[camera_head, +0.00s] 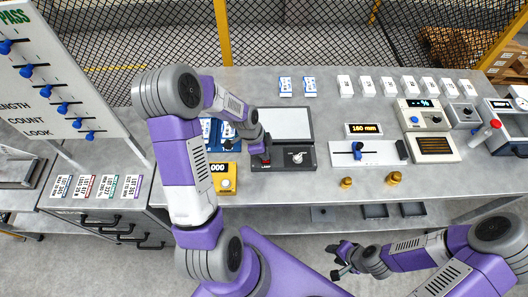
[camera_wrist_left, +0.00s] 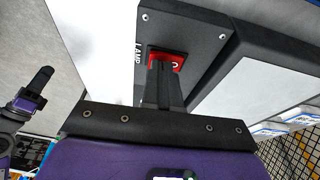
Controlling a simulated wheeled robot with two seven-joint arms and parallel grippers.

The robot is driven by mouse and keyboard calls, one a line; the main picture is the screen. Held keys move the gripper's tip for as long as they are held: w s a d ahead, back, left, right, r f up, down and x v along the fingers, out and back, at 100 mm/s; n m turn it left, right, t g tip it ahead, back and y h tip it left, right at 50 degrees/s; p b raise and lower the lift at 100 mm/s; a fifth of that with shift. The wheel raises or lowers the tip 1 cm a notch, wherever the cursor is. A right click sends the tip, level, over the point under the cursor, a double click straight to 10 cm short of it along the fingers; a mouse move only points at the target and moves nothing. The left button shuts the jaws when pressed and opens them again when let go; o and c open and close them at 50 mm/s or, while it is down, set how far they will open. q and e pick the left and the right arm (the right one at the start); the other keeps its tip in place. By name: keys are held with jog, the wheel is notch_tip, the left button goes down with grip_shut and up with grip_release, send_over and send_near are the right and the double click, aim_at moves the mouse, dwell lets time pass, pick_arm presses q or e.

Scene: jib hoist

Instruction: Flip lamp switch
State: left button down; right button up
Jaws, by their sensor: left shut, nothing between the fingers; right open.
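The lamp switch is a red rocker (camera_wrist_left: 165,59) on a dark control box (camera_head: 290,158), beside the white word LAMP in the left wrist view. In the head view only a bit of red (camera_head: 264,161) shows under my left gripper (camera_head: 263,157). My left gripper, also in the left wrist view (camera_wrist_left: 162,68), is shut and empty, its fingertips at the rocker and hiding part of it. I cannot tell whether they touch. A white panel (camera_head: 285,123) stands behind the box, and a silver knob (camera_head: 298,157) sits on its right. My right gripper (camera_head: 343,261) is open and empty, low in front of the bench.
A yellow meter (camera_head: 223,180) is close to the left of the box. A white slider fixture (camera_head: 365,153) and brass weights (camera_head: 393,178) are to its right. A tall white board (camera_head: 50,80) stands at the left. The bench's front edge lies just before the box.

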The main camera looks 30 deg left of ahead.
pick_arm(q)
jog(key=shift+r, duration=0.1)
jog(key=r+p, duration=0.2)
jog(key=r, duration=0.1)
jog(key=r+p, duration=0.1)
jog(key=r, duration=0.1)
jog(key=shift+w+a, duration=0.2)
jog(key=shift+w, duration=0.05)
jog(key=w+a+v, duration=0.1)
jog(key=v, duration=0.7)
jog(key=shift+r, duration=0.25)
jog(key=shift+s+a, duration=0.1)
